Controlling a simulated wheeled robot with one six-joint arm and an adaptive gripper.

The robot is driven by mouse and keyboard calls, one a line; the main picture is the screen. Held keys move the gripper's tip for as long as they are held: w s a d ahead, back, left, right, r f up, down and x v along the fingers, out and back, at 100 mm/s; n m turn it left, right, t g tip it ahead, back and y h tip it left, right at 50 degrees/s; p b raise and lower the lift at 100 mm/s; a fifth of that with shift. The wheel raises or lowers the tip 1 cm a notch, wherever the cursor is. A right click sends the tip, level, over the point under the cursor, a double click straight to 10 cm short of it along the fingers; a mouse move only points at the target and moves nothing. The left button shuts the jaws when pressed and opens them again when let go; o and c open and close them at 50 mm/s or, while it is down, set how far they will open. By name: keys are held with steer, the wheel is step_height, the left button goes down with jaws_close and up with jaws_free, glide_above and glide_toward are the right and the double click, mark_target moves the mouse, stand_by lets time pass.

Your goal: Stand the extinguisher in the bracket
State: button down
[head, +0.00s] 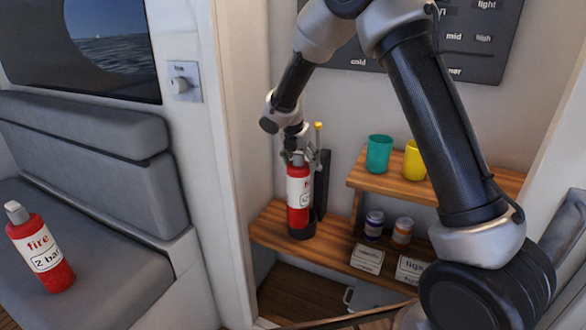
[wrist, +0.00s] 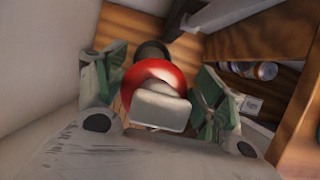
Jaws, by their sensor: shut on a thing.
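A red extinguisher (head: 298,197) with a white label and grey top stands upright at the left end of the wooden shelf. Its lower end is at the black cup of the bracket (head: 309,217), whose dark back plate rises just right of it. I cannot tell whether its bottom rests fully in the cup. My gripper (head: 298,158) is shut on the extinguisher near its top, from above. In the wrist view, the red shoulder (wrist: 129,80) and grey top lie between the fingers of my gripper (wrist: 160,92), with a dark round part beyond.
The upper shelf (head: 365,181) holds a teal cup (head: 379,154) and a yellow cup (head: 414,160). Small jars (head: 374,225) stand below, right of the bracket. A wall closes in on the left.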

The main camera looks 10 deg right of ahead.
steer(key=w+x, duration=0.1)
steer(key=x, duration=0.7)
steer(key=shift+w+d+r, duration=0.15)
steer(key=shift+d+r, duration=0.1)
steer(key=shift+d, duration=0.05)
stand_by(0.4)
steer(key=shift+f, duration=0.1)
steer(key=shift+c, duration=1)
jaws_free()
steer(key=shift+f, duration=0.1)
